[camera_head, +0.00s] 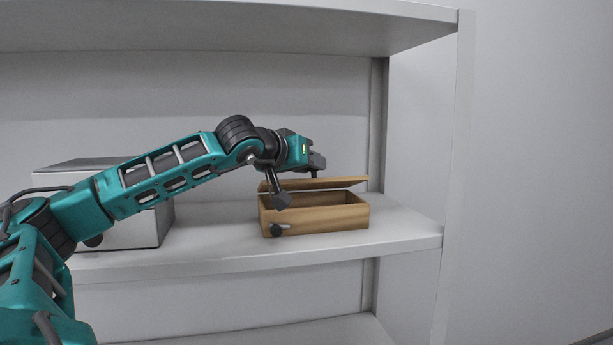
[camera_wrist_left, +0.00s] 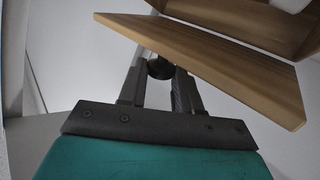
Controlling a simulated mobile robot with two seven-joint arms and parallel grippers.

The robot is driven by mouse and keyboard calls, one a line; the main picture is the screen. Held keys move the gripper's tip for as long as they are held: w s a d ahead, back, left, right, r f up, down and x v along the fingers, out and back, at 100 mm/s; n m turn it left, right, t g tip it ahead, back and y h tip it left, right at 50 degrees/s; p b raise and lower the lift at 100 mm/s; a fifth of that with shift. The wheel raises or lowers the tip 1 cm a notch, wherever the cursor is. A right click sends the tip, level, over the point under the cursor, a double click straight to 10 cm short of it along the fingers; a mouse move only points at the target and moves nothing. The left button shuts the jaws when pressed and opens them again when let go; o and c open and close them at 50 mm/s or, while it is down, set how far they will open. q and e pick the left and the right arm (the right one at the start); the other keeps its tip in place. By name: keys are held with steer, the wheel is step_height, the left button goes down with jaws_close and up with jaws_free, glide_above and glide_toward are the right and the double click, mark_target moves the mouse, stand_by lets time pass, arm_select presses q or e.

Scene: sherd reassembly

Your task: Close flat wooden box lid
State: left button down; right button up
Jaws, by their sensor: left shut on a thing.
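The flat wooden box (camera_head: 325,219) sits on the middle shelf, and its inside shows below the raised lid. The wooden lid (camera_head: 338,183) stands partly open above the box. The lid also fills much of the upper wrist view (camera_wrist_left: 215,55). My left gripper (camera_head: 315,172) is at the lid's upper side and is shut on it. In the left wrist view its two fingers (camera_wrist_left: 160,85) have a dark round piece between them by the lid's edge, and the lid hides part of the fingers. My right gripper is not in view.
A dark round knob (camera_head: 276,230) with a short light bar is on the box's front. A light grey box (camera_head: 150,230) stands to the left, behind my arm. The shelf (camera_head: 405,228) is clear to the right of the wooden box. Another shelf (camera_head: 230,30) hangs above.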

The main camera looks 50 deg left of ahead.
mark_target(311, 183)
arm_select(q)
steer(key=shift+s+d+f+b, duration=0.1)
steer(key=shift+d+f+b, duration=0.15)
steer(key=shift+f+b, duration=0.3)
steer(key=shift+s+d+f+b, duration=0.1)
steer(key=shift+d+f+b, duration=0.2)
steer(key=shift+f, duration=0.35)
steer(key=shift+d+f+b, duration=0.15)
steer(key=shift+f+b, duration=0.15)
steer(key=shift+s+d+f+b, duration=0.25)
steer(key=shift+d+f+b, duration=0.05)
steer(key=shift+f+b, duration=0.4)
steer(key=shift+f, duration=0.1)
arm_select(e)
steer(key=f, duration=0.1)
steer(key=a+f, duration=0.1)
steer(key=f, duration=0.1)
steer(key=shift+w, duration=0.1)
arm_select(q)
steer(key=shift+d+f, duration=0.15)
steer(key=shift+f, duration=0.05)
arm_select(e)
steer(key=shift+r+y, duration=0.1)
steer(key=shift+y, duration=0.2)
arm_select(q)
steer(key=c, duration=0.8)
jaws_free()
steer(key=shift+r, duration=0.1)
steer(key=shift+s+r, duration=0.1)
